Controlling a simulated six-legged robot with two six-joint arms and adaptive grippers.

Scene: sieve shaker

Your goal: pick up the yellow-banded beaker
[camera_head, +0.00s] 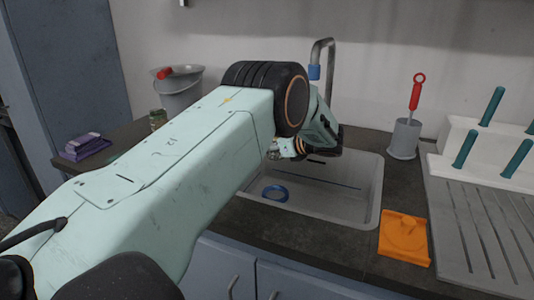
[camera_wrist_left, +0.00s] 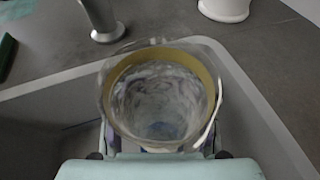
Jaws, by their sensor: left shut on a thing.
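The yellow-banded beaker (camera_wrist_left: 160,95) fills the middle of the left wrist view. It is clear glass with a yellow band around its upper part, seen from above through its open mouth. My left gripper (camera_head: 290,148) is over the sink in the head view, mostly hidden behind my own arm. In the wrist view it is shut on the beaker, with its fingers largely hidden below the beaker. The beaker cannot be made out clearly in the head view. My right gripper is not in view.
The grey sink (camera_head: 368,190) has a blue ring (camera_head: 275,193) in it and a tap (camera_head: 330,60) behind. To the right are a grey holder (camera_head: 404,140) with a red-handled tool, an orange piece (camera_head: 404,238) and a drying rack (camera_head: 480,230). A grey bucket (camera_head: 180,97) stands back left.

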